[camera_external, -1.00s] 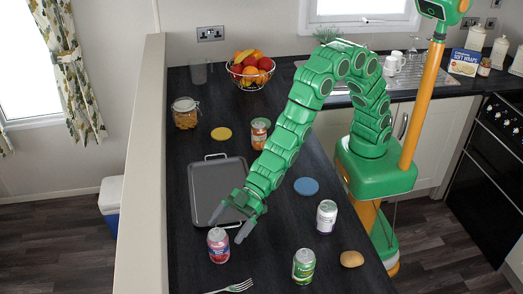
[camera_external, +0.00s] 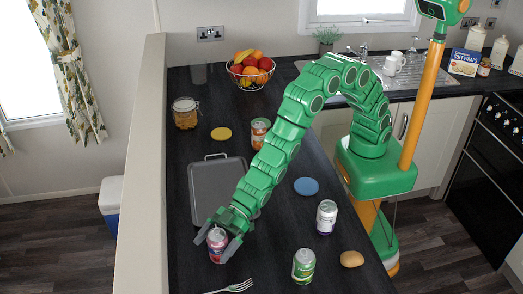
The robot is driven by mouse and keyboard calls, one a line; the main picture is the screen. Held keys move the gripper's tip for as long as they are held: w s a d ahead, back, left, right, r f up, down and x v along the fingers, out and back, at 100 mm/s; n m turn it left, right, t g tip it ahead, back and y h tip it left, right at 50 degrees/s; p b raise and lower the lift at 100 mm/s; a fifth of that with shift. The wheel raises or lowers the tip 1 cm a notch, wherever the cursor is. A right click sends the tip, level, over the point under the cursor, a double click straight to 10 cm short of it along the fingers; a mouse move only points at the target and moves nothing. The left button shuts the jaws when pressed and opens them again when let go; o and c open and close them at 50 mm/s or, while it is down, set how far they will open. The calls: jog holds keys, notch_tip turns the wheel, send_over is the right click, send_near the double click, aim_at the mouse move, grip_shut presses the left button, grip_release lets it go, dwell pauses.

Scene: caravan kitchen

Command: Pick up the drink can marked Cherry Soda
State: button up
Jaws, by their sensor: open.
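A red and pale drink can (camera_external: 217,246) stands upright on the dark counter, near its left side and in front of the grey tray. Its lettering is too small to read. My gripper (camera_external: 215,243) is open and comes down over the can from behind. One finger shows at the can's left and the other at its right front, partly covering it. I cannot tell whether either finger touches it. A green can (camera_external: 303,267) and a white and purple can (camera_external: 326,217) stand apart to the right.
The grey tray (camera_external: 203,188) lies just behind the can, partly under my arm. A fork (camera_external: 235,287) lies in front. A potato (camera_external: 351,259), a blue disc (camera_external: 306,186) and an orange-labelled jar (camera_external: 260,133) are on the counter. A raised partition (camera_external: 152,200) runs along the left edge.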

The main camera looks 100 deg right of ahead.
aim_at(212, 239)
jog(key=shift+a, duration=0.1)
jog(key=c, duration=1.4)
jog(key=shift+r, duration=0.3)
notch_tip(212, 239, up, 3)
jog(key=shift+s+r, duration=0.1)
jog(key=shift+a+r+v, duration=0.35)
jog(key=shift+r+v, duration=0.15)
jog(key=shift+v, duration=2.2)
jog(key=shift+a+r+v, duration=0.35)
jog(key=shift+r+v, duration=0.2)
jog(key=shift+v, duration=2.1)
jog(key=shift+a+r+v, duration=0.3)
jog(key=shift+r+v, duration=0.2)
jog(key=shift+v, duration=2.2)
